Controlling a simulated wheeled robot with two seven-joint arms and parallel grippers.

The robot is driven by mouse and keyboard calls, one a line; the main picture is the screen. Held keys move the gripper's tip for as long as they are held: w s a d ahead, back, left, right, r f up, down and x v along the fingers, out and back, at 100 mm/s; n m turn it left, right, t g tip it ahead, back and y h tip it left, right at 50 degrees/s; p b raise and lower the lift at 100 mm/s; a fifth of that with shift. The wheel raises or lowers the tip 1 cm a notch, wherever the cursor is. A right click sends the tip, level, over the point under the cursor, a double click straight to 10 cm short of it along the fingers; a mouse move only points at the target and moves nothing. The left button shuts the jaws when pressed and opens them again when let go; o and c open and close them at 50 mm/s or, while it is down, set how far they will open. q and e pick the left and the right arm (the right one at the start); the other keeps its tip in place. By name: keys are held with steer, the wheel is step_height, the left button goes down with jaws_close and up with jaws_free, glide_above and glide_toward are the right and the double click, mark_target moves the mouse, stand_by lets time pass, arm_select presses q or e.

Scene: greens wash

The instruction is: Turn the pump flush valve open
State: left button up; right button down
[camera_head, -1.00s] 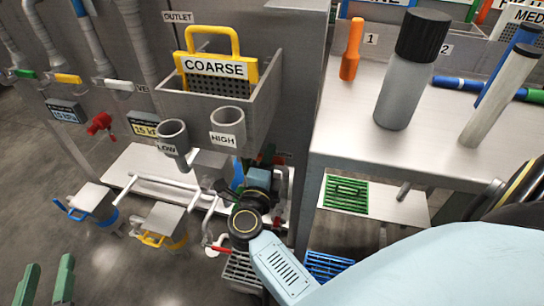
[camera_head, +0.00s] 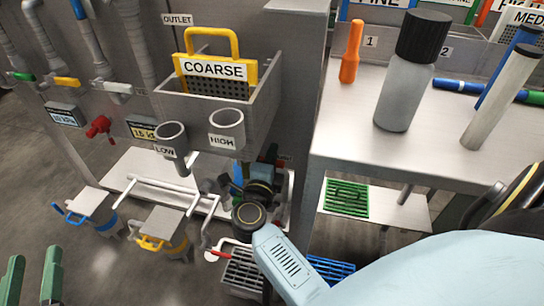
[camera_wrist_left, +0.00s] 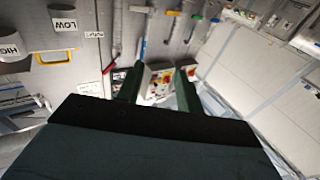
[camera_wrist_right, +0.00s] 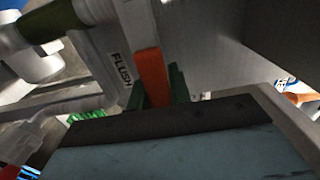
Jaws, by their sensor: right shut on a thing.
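The flush valve's orange-red handle (camera_wrist_right: 153,75) stands beside a white FLUSH label (camera_wrist_right: 121,68) in the right wrist view. The green fingers of my right gripper (camera_wrist_right: 158,88) are shut on this handle, one finger partly hidden behind it. In the head view my right arm reaches low beside the grey cabinet, and its wrist (camera_head: 262,185) hides the handle and most of the fingers. My left gripper (camera_head: 32,279) is open and empty at the lower left, above the floor. Its two green fingers also stand apart in the left wrist view (camera_wrist_left: 158,88).
A COARSE basket (camera_head: 213,75) sits in a grey bin above the LOW (camera_head: 171,138) and HIGH (camera_head: 227,128) cups. White pipes (camera_head: 150,185) run below. A red-handled valve (camera_head: 100,126) is at left. The bench (camera_head: 340,130) at right holds a grey bottle (camera_head: 405,90).

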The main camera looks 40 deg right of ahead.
stand_by(0.3)
